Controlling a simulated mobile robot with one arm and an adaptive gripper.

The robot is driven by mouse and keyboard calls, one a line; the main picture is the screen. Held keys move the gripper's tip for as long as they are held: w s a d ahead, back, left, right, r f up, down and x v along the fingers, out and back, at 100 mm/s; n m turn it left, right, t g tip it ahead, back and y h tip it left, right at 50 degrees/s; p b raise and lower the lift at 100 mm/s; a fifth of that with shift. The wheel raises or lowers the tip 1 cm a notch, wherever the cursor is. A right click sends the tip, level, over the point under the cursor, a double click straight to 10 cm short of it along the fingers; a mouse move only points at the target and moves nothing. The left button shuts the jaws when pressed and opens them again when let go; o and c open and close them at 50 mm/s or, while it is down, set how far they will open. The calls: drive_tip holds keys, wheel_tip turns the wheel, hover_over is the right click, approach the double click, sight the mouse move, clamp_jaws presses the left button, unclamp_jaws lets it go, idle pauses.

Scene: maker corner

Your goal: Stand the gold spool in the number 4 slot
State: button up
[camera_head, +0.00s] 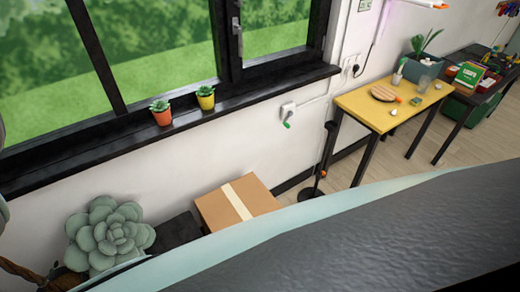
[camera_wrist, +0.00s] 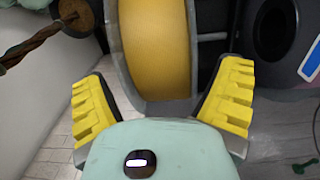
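The gold spool (camera_wrist: 156,45) fills the upper middle of the wrist view, with a wide gold-yellow winding and a grey rim. Its top is cut off by the frame. My gripper (camera_wrist: 163,72) has its two yellow-padded fingers spread wide, one on each side of the spool's near end. A dark gap shows between the spool and the right finger; whether the left finger touches the rim is hard to tell. In the head view my gripper and the gold spool do not show. No slot with a number 4 can be made out in either view.
In the wrist view, a dark round object (camera_wrist: 273,28) stands right of the spool, and a brown twisted stem (camera_wrist: 35,45) is at the left. The head view shows a yellow table (camera_head: 375,112), a cardboard box (camera_head: 215,210) and a succulent (camera_head: 108,235). A large dark surface blocks the lower right.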

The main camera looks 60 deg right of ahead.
drive_tip(key=shift+o, duration=0.5)
drive_tip(key=shift+f, duration=0.1)
drive_tip(key=shift+r, duration=0.25)
drive_tip(key=shift+a+r, duration=0.1)
drive_tip(key=shift+r, duration=0.45)
drive_tip(key=shift+d+r, duration=0.2)
drive_tip(key=shift+r, duration=0.45)
wheel_tip(320, 180, up, 9)
drive_tip(key=shift+s+a, duration=0.15)
drive_tip(key=shift+r, duration=0.1)
